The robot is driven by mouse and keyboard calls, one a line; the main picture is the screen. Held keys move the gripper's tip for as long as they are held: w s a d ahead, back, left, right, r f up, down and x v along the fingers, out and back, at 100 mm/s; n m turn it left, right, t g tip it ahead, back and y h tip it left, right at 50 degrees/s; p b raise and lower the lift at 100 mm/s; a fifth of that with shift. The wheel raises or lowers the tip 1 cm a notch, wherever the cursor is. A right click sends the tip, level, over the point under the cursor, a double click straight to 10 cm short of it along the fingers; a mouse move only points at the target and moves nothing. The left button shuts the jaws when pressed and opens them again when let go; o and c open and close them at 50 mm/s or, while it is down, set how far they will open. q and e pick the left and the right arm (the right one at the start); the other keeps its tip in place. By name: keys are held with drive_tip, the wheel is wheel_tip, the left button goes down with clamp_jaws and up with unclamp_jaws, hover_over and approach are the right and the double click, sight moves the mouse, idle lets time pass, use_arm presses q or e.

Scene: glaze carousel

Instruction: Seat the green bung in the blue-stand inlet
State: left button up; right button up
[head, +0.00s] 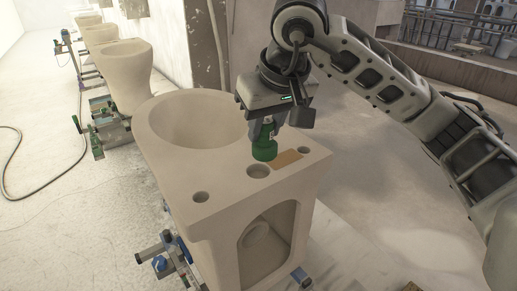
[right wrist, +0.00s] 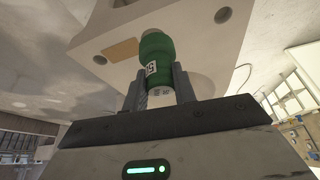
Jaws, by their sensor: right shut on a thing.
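The green bung (head: 265,149) is held upright in my right gripper (head: 266,128). The blue-stand inlet (head: 258,171) is the larger middle hole in the flat rear deck of the nearest beige toilet casting. In the head view the bung appears just behind the inlet, over the deck; the exact gap is unclear. In the right wrist view I cannot make out the inlet. My left gripper is not in view.
The nearest casting (head: 172,150) stands on a stand with blue parts (head: 185,250). Two smaller holes flank the inlet, and a tan patch (head: 287,158) lies beside it. More castings (head: 118,72) line the left. A hose (head: 18,165) lies on the floor.

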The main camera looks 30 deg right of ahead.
drive_tip(key=x, duration=0.3)
drive_tip(key=p+x, duration=0.1)
drive_tip(key=x, duration=0.2)
drive_tip(key=w+d+x, duration=0.1)
drive_tip(key=x, duration=0.2)
drive_tip(key=shift+w+d+p, duration=0.1)
drive_tip(key=shift+p, duration=0.3)
drive_tip(key=shift+f, duration=0.3)
drive_tip(key=shift+f+b, duration=0.2)
drive_tip(key=shift+b, duration=0.1)
drive_tip(key=o, duration=1)
drive_tip(key=shift+r, duration=0.1)
